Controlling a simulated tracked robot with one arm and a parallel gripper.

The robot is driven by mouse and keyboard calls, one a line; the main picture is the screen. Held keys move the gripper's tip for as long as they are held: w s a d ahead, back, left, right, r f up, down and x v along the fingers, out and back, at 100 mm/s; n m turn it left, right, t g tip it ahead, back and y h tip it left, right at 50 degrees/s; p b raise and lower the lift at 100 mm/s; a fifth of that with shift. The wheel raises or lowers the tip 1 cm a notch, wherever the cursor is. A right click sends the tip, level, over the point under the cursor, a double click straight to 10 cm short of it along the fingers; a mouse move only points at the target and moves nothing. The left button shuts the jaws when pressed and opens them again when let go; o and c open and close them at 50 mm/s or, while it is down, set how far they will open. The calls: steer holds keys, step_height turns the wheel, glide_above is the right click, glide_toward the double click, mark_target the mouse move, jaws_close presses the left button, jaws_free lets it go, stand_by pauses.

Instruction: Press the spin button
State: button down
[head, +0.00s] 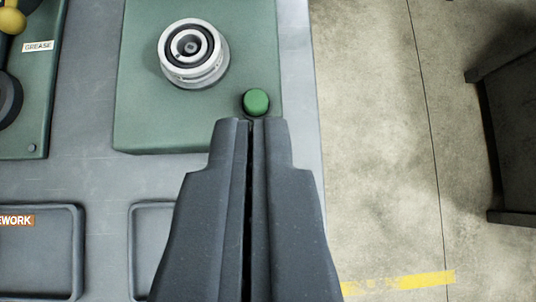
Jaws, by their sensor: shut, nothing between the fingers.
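A round green button (256,101) in a dark collar sits near the front right corner of the green machine housing (150,105). I take it to be the spin button. A silver ring-shaped spindle (193,52) stands on the same housing, up and left of the button. My gripper (251,122) is shut and empty. Its fingertips show just below the button in the picture, and I cannot tell whether they touch it or how high above it they are.
Another green unit (40,100) with a "GREASE" label stands at the left. Two shallow trays (75,250) lie in the grey bench at the lower left, one labelled "...EWORK". Right of the bench edge is concrete floor with a yellow stripe (425,281) and a dark cabinet (510,130).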

step_height(320, 180, down, 3)
steer(key=shift+d+r, duration=0.15)
steer(key=shift+w, duration=0.1)
steer(key=b, duration=0.1)
glide_above(256, 88)
steer(key=s, duration=0.3)
steer(key=f, duration=0.7)
steer(key=shift+d+f, duration=0.1)
steer(key=shift+d, duration=0.3)
step_height(256, 88, down, 3)
steer(key=shift+w+r, duration=0.1)
steer(key=shift+r, duration=0.1)
steer(key=shift+f+b, duration=0.35)
steer(key=shift+f, duration=0.25)
